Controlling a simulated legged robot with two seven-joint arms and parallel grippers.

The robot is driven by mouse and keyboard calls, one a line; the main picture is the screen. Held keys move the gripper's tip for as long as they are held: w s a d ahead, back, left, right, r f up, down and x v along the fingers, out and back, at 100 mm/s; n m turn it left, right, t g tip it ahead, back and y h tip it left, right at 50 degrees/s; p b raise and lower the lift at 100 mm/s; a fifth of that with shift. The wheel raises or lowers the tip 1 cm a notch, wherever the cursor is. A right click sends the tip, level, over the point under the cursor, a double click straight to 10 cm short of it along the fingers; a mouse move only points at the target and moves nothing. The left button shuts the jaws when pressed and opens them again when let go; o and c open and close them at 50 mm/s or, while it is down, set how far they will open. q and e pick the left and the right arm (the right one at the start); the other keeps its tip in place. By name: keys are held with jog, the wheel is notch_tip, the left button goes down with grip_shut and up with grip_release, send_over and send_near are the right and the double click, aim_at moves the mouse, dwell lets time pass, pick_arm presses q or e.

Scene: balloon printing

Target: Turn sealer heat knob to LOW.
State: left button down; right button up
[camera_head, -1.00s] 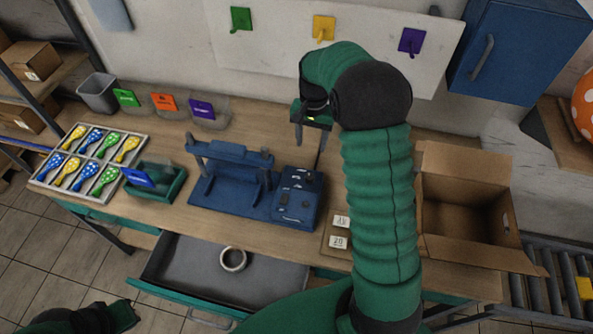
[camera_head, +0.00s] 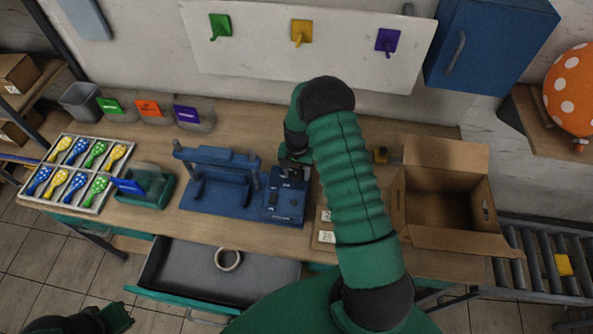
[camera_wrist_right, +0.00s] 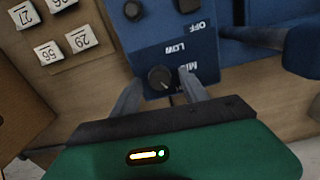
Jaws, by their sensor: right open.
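The blue sealer (camera_head: 218,190) stands on the bench, with its control box (camera_head: 286,202) at its right end. In the right wrist view, a dark round heat knob (camera_wrist_right: 160,78) sits on the blue panel beside the labels OFF, LOW and a partly hidden third one. My right gripper (camera_wrist_right: 158,82) is open, with one finger on each side of the knob; I cannot tell whether they touch it. In the head view my right gripper (camera_head: 294,164) is over the control box, partly hidden by its arm. My left gripper (camera_head: 116,318) is low at the left, its jaws unclear.
Number tiles (camera_wrist_right: 65,40) lie beside the control box. An open cardboard box (camera_head: 440,205) stands to the right. An open drawer (camera_head: 190,275) with a tape roll (camera_head: 228,258) juts out in front. A tray of balloons (camera_head: 75,172) and a green bin (camera_head: 150,190) are at the left.

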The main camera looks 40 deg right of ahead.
jog(key=shift+a, duration=0.1)
grip_shut()
